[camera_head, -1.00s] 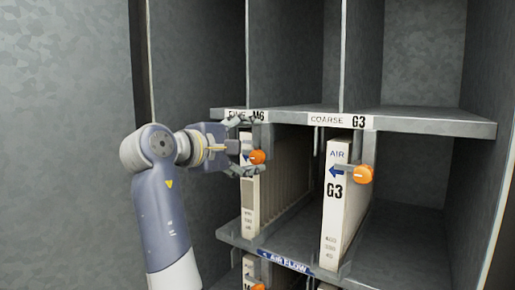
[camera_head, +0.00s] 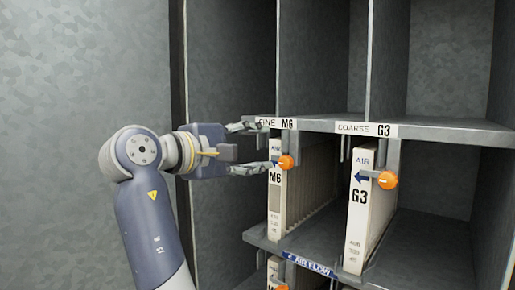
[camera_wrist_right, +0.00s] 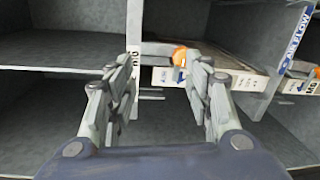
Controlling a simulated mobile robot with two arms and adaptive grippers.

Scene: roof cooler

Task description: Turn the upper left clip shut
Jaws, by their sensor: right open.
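The upper left clip (camera_head: 286,162) has an orange knob and sits at the front of the M6 filter (camera_head: 275,207), under the shelf edge labelled FINE M6. An orange knob (camera_wrist_right: 180,56) shows beyond the fingers in the right wrist view. My right gripper (camera_head: 270,145) is open and empty, just left of the clip. Its lower fingertip is close to the knob and overlaps the clip's left side, so contact and the clip's exact angle cannot be told. My left gripper is not in view.
The G3 filter (camera_head: 358,215) stands to the right with its own orange-knobbed clip (camera_head: 388,180), whose grey bar crosses the filter front. The shelf edge (camera_head: 340,125) lies just above. Another orange knob (camera_head: 279,287) shows below. Free room lies left of the rack.

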